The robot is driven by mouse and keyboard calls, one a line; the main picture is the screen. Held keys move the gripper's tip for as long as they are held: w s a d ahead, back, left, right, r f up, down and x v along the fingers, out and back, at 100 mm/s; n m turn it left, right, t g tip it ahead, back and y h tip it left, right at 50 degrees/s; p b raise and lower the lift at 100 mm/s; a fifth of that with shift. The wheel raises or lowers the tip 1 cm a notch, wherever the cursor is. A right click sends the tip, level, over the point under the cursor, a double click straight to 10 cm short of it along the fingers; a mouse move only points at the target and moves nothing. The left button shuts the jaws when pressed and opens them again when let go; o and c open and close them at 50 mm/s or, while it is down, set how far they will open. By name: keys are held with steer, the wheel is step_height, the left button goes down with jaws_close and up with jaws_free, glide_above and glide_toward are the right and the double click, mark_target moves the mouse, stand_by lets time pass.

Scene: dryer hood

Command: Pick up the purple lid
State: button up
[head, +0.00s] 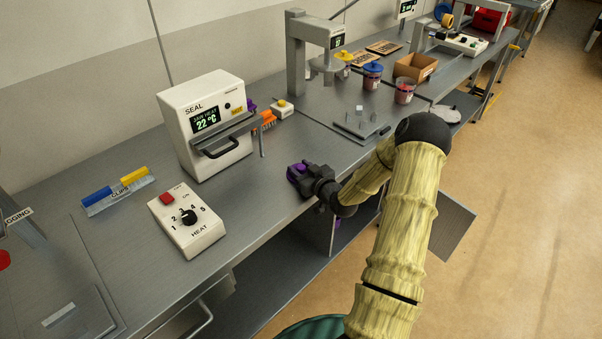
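My gripper (302,175) is low over the front edge of the steel bench, right of the SEAL machine. A purple piece (297,169) shows right at its fingers. It looks like the purple lid, but it is small and partly covered by the dark gripper. I cannot tell whether the fingers are closed on it or only around it. Another bit of purple (250,105) shows behind the right side of the SEAL machine, mostly hidden.
The SEAL machine (196,97) and HEAT box (183,214) stand left of my gripper. Orange pieces (268,118) and a small white box (282,109) lie behind it. A press (296,60), jars and a cardboard box (416,66) stand farther back. The bench (265,205) nearby is bare.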

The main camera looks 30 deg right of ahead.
mark_target(301, 166)
steer(key=c, duration=0.7)
steer(key=shift+r, duration=0.15)
step_height(301, 166, up, 10)
steer(key=shift+f+b, duration=0.15)
steer(key=shift+b, duration=0.35)
